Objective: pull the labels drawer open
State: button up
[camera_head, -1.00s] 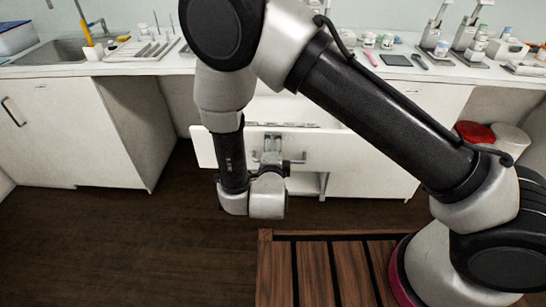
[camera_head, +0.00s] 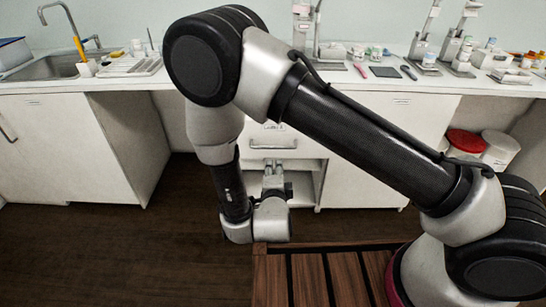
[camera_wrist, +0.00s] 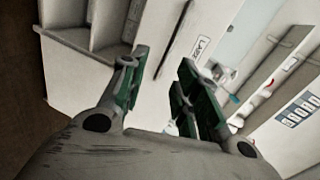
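The labels drawer (camera_head: 305,146) has a white front under the counter, with a grey bar handle (camera_head: 272,146) and a small tag above it. It looks flush with the cabinet. In the wrist view its front (camera_wrist: 165,30) shows a dark bar or line and a tag that seems to begin with "LA". My gripper (camera_head: 273,165) is just below and in front of the handle in the head view. In the wrist view my gripper (camera_wrist: 163,62) has its two green-padded fingers apart with nothing between them. Part of the drawer front is hidden by my arm.
An open shelf compartment (camera_head: 304,180) lies below the drawer. The counter (camera_head: 385,84) carries a sink (camera_head: 62,66), bottles and small devices. A red-lidded bin (camera_head: 466,142) stands at the right. The dark floor at left is clear.

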jog(key=w+f+m, duration=0.1)
jog(key=w, duration=0.6)
jog(key=shift+w+d+f, duration=0.15)
jog(key=shift+w+f, duration=0.1)
jog(key=shift+w, duration=0.15)
grip_shut()
grip_release()
jog(key=v, duration=0.7)
jog(key=shift+s, duration=0.3)
